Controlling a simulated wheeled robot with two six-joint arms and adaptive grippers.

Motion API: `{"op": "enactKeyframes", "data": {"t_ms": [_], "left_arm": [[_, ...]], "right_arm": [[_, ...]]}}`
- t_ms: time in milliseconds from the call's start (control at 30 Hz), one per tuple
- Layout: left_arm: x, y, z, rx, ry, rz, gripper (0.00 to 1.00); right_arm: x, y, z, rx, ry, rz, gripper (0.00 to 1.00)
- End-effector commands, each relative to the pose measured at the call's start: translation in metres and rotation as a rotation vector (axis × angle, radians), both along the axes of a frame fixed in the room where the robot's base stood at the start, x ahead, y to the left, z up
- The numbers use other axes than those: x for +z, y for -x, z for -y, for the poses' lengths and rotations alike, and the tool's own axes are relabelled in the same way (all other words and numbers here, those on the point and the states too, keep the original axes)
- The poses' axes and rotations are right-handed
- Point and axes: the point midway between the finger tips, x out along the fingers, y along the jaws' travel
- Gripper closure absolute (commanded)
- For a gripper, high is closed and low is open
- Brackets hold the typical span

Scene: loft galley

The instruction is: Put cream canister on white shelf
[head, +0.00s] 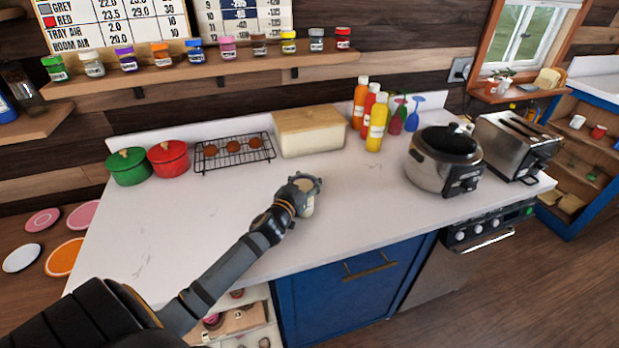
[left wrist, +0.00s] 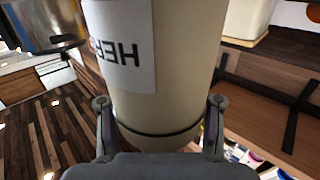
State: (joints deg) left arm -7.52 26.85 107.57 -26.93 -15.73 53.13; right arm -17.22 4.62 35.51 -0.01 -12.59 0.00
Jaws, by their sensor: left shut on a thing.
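The cream canister (head: 307,207) is in my left gripper (head: 303,184), over the front middle of the white counter. In the left wrist view the cream canister (left wrist: 185,85) fills the middle, with a white label of dark letters. The fingers of my left gripper (left wrist: 160,115) are on both sides of it. I cannot tell whether its base touches the counter. A white shelf unit (head: 257,301) with several small things shows below the counter, partly hidden by my left arm. My right gripper is not in view.
The counter (head: 350,205) is clear around the canister. Behind stand a green pot (head: 128,168), a red pot (head: 168,160), a wire rack (head: 210,160), a cream bread box (head: 310,137) and several bottles. A cooker (head: 440,168) and a toaster (head: 515,145) stand at the right.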

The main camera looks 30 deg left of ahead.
Motion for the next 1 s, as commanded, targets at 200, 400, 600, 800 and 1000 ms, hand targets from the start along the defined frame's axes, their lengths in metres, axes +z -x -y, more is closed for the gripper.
{"op": "enactKeyframes", "data": {"t_ms": [200,400,600,800,1000], "left_arm": [[-0.001,0.0,0.0,0.0,0.0,0.0,0.38],[-0.001,0.0,0.0,0.0,0.0,0.0,0.23],[-0.001,0.0,0.0,0.0,0.0,0.0,0.23],[-0.005,0.016,0.0,-0.001,-0.009,-0.005,0.23],[-0.003,0.061,0.006,-0.006,-0.013,-0.005,0.23]], "right_arm": [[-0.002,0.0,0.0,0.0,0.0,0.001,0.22],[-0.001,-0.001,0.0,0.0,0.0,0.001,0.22],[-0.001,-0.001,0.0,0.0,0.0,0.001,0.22],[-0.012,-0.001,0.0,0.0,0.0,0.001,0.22],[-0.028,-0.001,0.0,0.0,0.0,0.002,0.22]]}}
